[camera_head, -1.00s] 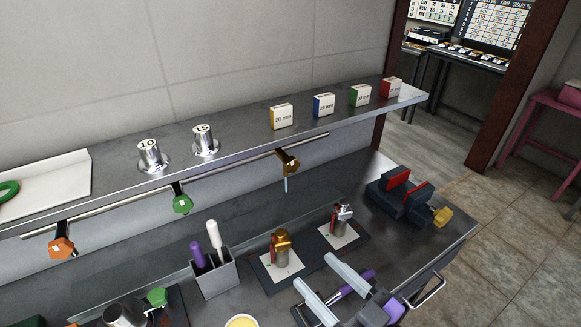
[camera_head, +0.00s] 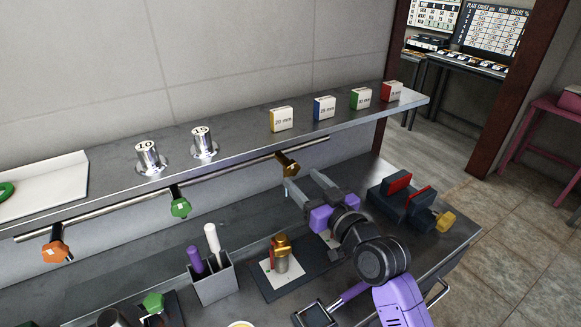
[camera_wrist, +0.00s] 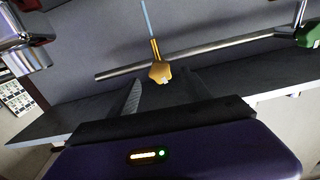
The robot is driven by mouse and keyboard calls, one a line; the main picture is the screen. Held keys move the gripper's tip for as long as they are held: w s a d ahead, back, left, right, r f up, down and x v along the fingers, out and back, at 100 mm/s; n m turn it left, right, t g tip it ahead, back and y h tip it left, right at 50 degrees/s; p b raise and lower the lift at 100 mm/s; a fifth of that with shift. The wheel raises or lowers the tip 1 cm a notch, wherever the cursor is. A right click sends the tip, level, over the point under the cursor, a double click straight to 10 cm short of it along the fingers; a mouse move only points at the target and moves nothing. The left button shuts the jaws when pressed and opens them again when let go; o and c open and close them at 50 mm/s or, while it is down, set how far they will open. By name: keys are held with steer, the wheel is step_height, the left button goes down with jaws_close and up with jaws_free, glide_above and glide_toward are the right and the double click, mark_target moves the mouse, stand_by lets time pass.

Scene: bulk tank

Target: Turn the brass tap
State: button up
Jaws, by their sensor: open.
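The brass tap (camera_head: 288,164) hangs from the rail under the shelf, at its right part, with a thin pale-blue strand below it. In the wrist view, the brass tap (camera_wrist: 160,72) lies ahead, roughly centred between my fingers, with the strand running up in that picture. My gripper (camera_head: 304,183) is open and empty, its fingers pointing at the tap from the front right and slightly below. In the wrist view, my gripper (camera_wrist: 160,92) has both fingers apart, and I see no contact with the tap.
On the same rail (camera_head: 120,217) hang a green tap (camera_head: 180,206) and an orange tap (camera_head: 56,250). The shelf (camera_head: 240,155) above holds weights and small boxes. A brass-topped fitting (camera_head: 282,252) stands on the counter below, beside a grey holder (camera_head: 214,282) with two handles.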

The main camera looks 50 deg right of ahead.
mark_target(294, 170)
steer(key=p+x, duration=0.1)
steer(key=x, duration=0.5)
steer(key=shift+w, duration=0.3)
jaws_close()
steer(key=shift+m+p, duration=0.3)
steer(key=shift+m, duration=1.4)
jaws_free()
